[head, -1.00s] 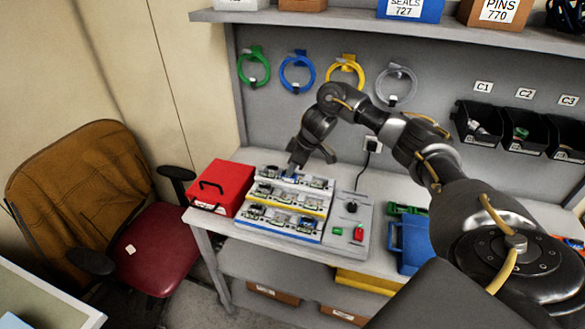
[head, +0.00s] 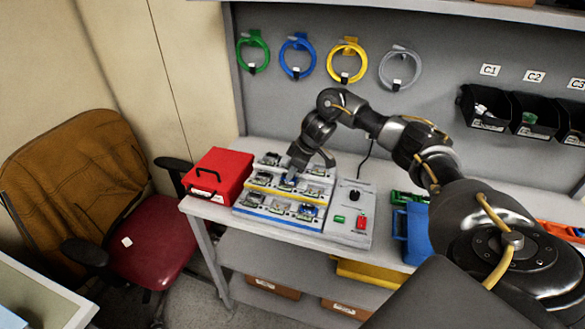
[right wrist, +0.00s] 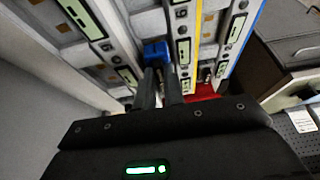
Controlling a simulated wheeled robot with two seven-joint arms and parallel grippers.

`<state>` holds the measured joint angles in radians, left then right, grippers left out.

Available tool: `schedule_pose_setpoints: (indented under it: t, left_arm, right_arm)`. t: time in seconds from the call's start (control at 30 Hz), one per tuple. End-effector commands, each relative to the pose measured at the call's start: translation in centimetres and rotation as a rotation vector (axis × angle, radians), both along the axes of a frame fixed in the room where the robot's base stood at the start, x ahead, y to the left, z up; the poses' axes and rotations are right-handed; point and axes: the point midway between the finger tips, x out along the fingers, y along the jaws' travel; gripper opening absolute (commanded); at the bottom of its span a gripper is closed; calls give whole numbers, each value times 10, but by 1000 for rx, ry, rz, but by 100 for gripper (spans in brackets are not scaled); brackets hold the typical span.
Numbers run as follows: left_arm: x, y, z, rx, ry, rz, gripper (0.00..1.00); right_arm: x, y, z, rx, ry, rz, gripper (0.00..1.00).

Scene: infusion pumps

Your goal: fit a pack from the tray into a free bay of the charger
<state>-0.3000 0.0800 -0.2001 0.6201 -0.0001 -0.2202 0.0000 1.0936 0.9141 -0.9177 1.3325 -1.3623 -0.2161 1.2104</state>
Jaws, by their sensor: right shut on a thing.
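The charger (head: 279,219) is a stepped rack on the bench, with tiers edged in white, yellow and blue and several bays. My right gripper (head: 289,178) points down at its middle tier. In the right wrist view the fingers (right wrist: 160,68) are shut on a small blue pack (right wrist: 155,50), right at the charger's tiers (right wrist: 150,22). The fingers hide part of the pack, and I cannot tell how far it sits in a bay. Several other bays hold grey-green or blue-marked units. I cannot make out the tray for certain. My left gripper is not in view.
A red box (head: 218,172) with a black handle stands left of the charger. A panel (head: 352,212) with a knob and green and red buttons is on its right. Blue (head: 412,232) and green things lie farther right. Coloured cable loops hang behind; a chair (head: 150,235) stands left.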

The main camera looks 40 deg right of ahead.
Motion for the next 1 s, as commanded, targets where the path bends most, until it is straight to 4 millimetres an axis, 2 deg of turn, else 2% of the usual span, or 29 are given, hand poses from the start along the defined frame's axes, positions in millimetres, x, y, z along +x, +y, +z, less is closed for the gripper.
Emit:
schedule_pose_setpoints:
  t: [0.2, 1.0]
  left_arm:
    - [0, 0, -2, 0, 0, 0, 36]
    - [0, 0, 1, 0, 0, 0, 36]
  right_arm:
    - [0, 0, -7, 0, 0, -1, 0]
    - [0, 0, -11, 0, 0, 0, 0]
